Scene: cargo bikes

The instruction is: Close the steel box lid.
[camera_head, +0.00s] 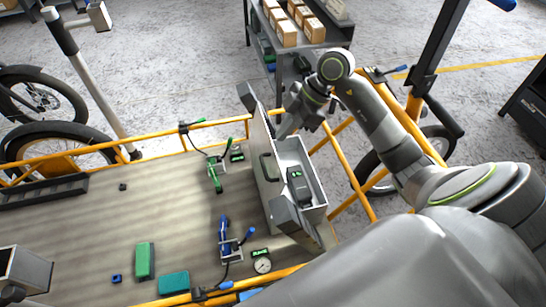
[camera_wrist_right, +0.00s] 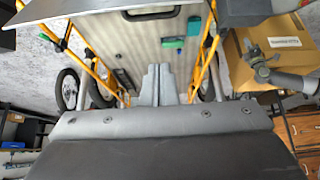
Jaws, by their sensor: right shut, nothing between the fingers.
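The steel box (camera_head: 317,196) stands at the right end of the cargo deck. Its lid (camera_head: 262,140) is open and stands roughly upright on the box's left side, with a dark handle on its face. A dark device with a green display (camera_head: 298,187) lies inside. My right gripper (camera_head: 284,130) is shut and empty near the far end of the box, close to the lid; I cannot tell whether it touches. In the right wrist view, the shut fingers (camera_wrist_right: 158,84) point up toward the pale lid (camera_wrist_right: 85,12) and its handle (camera_wrist_right: 150,13).
Orange rails (camera_head: 335,160) edge the deck (camera_head: 90,215). Green (camera_head: 215,175) and blue (camera_head: 224,240) clamps stand left of the box. A green block (camera_head: 145,261), a teal block (camera_head: 173,283) and a gauge (camera_head: 262,265) lie near the front. A shelf (camera_head: 300,45) stands behind.

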